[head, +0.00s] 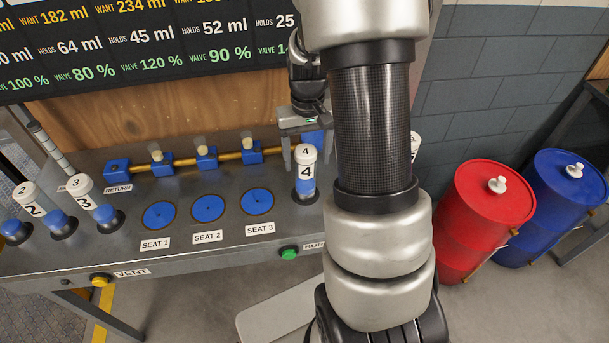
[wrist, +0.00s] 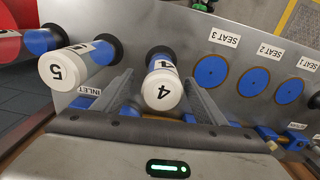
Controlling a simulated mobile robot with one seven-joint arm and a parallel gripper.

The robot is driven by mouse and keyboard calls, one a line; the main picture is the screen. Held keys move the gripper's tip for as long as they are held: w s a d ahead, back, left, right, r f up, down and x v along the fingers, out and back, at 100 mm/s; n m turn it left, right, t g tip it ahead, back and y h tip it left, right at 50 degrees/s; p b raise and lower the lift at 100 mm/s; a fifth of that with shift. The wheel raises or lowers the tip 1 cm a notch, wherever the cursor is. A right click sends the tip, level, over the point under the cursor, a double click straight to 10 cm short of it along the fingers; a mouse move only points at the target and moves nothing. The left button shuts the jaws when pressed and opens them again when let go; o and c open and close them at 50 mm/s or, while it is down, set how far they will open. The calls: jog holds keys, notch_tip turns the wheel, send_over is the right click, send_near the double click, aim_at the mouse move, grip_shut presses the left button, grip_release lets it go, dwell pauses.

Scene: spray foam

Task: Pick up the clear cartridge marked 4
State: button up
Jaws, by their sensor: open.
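The clear cartridge marked 4 (head: 305,172) stands upright in a dark holder on the grey bench, right of the SEAT 3 disc. It has a white cap and blue liquid in its lower part. In the wrist view the cartridge marked 4 (wrist: 162,88) shows cap-first between the two fingers. My gripper (head: 301,158) is open, with one finger on each side of this cartridge near its cap. In the wrist view my gripper (wrist: 160,90) shows gaps beside the cartridge; whether either finger touches it, I cannot tell.
Cartridge 5 (wrist: 75,62) stands close beside cartridge 4. Cartridges 2 (head: 38,208) and 3 (head: 95,203) stand at the left. Three blue seat discs (head: 207,208) lie empty mid-bench. A brass pipe with blue valves (head: 206,157) runs behind them. Red (head: 487,215) and blue drums (head: 565,200) stand right.

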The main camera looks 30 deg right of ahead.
aim_at(306, 174)
jog(key=shift+w+a+f, duration=0.1)
jog(key=shift+a+f, duration=0.05)
jog(key=shift+f, duration=3.2)
grip_shut()
